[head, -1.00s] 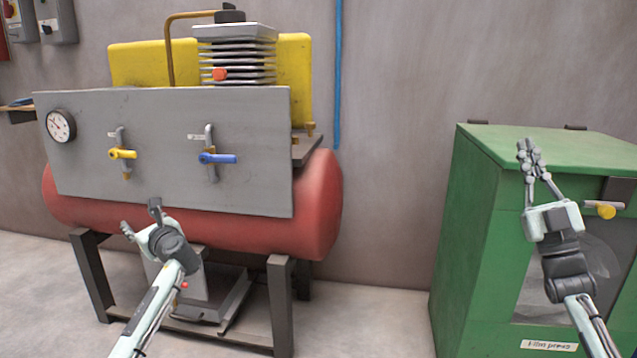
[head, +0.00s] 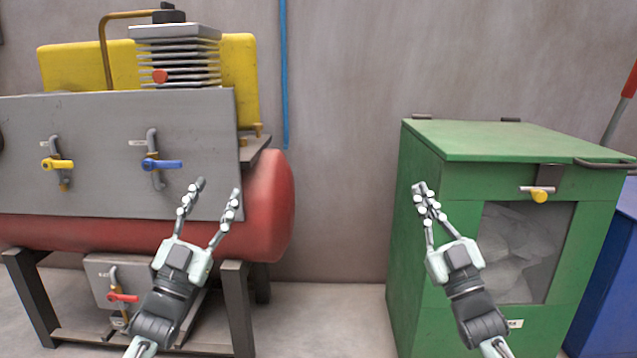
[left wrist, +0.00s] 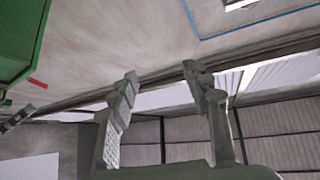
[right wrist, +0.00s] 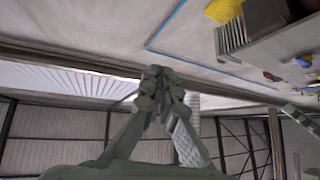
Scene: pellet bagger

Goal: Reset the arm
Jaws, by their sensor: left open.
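My left gripper (head: 218,189) is raised in front of the compressor's panel and red tank in the head view. Its two fingers point up and are spread apart with nothing between them; the gap also shows in the left wrist view (left wrist: 159,70). My right gripper (head: 420,189) is raised in front of the green bin's left side. Its fingertips meet in the right wrist view (right wrist: 155,72), and I see nothing held between them. Both grippers appear clear of the machines.
The grey panel (head: 205,118) carries a yellow-handled valve (head: 57,164) and a blue-handled valve (head: 161,165). A red-handled valve (head: 122,297) sits below the red tank (head: 270,205). The green bin (head: 415,275) has a closed lid and yellow-knobbed latch (head: 539,195). Wall and floor show between the machines.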

